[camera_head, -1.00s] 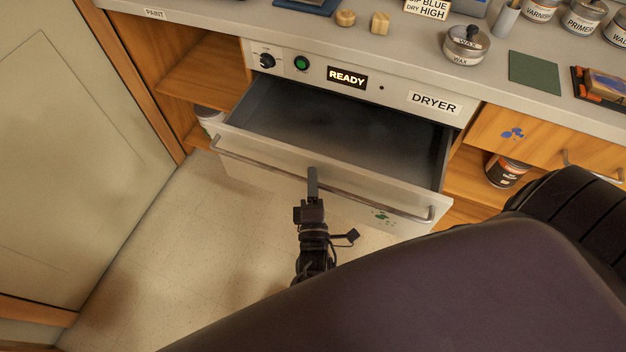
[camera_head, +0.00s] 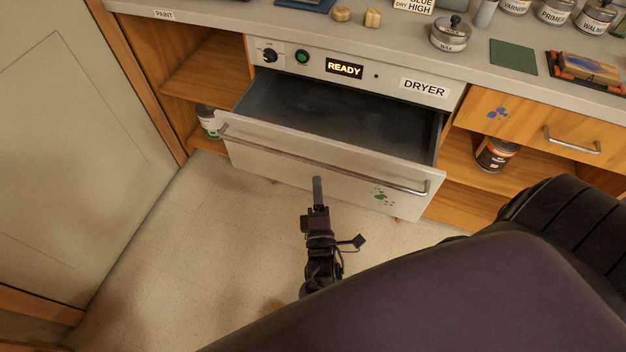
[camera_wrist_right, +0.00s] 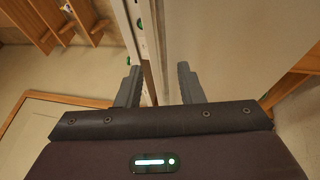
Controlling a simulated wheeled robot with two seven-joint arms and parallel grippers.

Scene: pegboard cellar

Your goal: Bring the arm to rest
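My right gripper (camera_head: 317,192) is in front of the open dryer drawer, its fingertips just short of the drawer's bar handle (camera_head: 300,157) in the head view. In the right wrist view the two fingers (camera_wrist_right: 158,88) stand apart with nothing clasped between them, and the pale drawer front lies beyond. The dryer drawer (camera_head: 290,150) is pulled out and its visible inside looks empty. My left gripper is not in view.
The counter (camera_head: 225,25) above holds a wax tin (camera_head: 451,36), a green pad (camera_head: 512,57) and several cans. Open shelves flank the dryer, with a can (camera_head: 495,154) on the right. Floor (camera_head: 190,260) is clear left of the arm. A pale door (camera_head: 70,160) stands at left.

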